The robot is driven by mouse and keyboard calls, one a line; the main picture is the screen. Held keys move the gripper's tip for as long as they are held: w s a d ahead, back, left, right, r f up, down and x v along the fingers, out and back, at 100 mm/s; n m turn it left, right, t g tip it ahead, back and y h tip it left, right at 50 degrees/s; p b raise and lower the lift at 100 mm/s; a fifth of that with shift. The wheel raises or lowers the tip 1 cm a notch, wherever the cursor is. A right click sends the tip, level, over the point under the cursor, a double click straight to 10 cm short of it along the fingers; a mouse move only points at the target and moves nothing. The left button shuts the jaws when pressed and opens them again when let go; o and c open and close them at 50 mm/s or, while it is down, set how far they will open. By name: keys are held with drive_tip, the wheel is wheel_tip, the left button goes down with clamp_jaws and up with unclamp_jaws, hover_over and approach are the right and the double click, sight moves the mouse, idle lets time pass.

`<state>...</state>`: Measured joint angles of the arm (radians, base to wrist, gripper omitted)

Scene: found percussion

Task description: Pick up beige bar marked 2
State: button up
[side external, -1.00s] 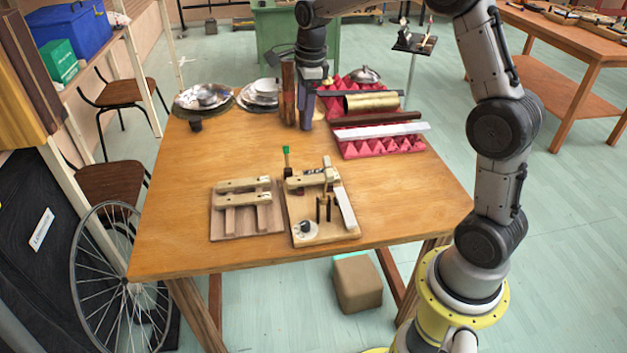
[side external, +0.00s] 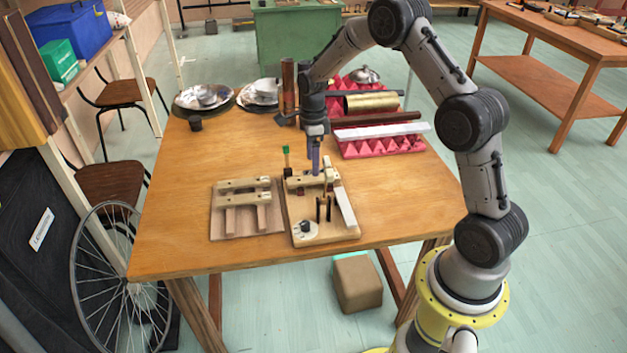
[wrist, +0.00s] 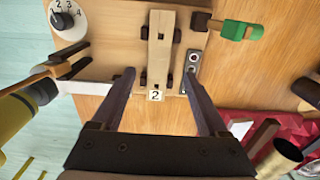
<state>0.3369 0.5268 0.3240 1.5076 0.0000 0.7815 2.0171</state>
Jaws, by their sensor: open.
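The beige bar (wrist: 160,40) lies on dark supports on a wooden board, with a small white tag reading 2 (wrist: 155,96) at its near end. In the side view the bar (side external: 298,183) is on the right-hand board (side external: 325,233). My gripper (wrist: 159,72) is open and empty. In the wrist view its fingers show on either side of the bar's line, with the bar between them. In the side view my gripper (side external: 316,170) points down just over the bar; whether the fingertips reach beside it I cannot tell.
The same board carries a numbered dial (wrist: 66,14), dark upright pegs (side external: 324,208) and a pale strip (side external: 346,208). A green-headed beater (wrist: 240,30) stands close by. A second board with beige bars (side external: 243,184) is to the left. Red foam (side external: 375,147) bears tubes behind. The table's front left is clear.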

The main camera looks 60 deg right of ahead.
sight(311, 178)
drive_tip(key=f, duration=0.5)
drive_tip(key=shift+a+f, duration=0.1)
drive_tip(key=shift+a, duration=0.1)
clamp_jaws()
